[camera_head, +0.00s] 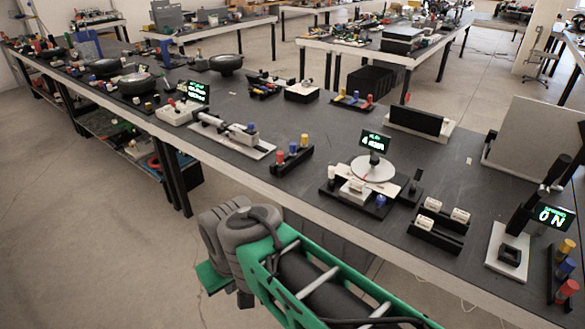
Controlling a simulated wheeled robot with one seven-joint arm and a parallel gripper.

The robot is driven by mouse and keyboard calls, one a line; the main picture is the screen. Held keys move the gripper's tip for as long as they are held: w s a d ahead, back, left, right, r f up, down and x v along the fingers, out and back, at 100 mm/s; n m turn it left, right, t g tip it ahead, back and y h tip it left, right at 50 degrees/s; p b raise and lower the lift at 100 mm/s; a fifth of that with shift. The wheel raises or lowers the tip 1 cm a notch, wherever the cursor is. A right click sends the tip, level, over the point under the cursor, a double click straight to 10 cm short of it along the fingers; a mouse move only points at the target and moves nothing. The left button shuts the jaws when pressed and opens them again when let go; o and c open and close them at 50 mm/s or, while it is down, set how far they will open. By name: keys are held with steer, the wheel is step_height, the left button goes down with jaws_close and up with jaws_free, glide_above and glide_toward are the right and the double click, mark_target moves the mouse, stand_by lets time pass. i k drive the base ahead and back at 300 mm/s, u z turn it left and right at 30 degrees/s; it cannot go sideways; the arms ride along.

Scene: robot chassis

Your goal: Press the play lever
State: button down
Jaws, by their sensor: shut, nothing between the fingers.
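I cannot tell for certain which part is the play lever. One device at the right middle has a round white disc (374,168), a small green-lit screen (373,141) and a short dark upright lever (415,182) at its right side. At the far right, a white-based device (507,252) has a screen reading "0 N" (551,215) and a dark slanted lever (527,210). My gripper's fingers are not in view. My green and grey arm reaches in from the bottom, in front of the table's front edge, apart from both devices.
The long dark table (310,190) carries many devices. A black holder with white blocks (440,222), colored pegs (293,158), a white rail device (232,135) and black bowls (226,63) stand on it. Colored cylinders (567,268) stand at the right edge. Floor is clear at lower left.

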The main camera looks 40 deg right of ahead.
mark_target(331, 169)
steer(key=z, duration=0.15)
steer(key=i, duration=0.9)
steer(key=z, duration=0.6)
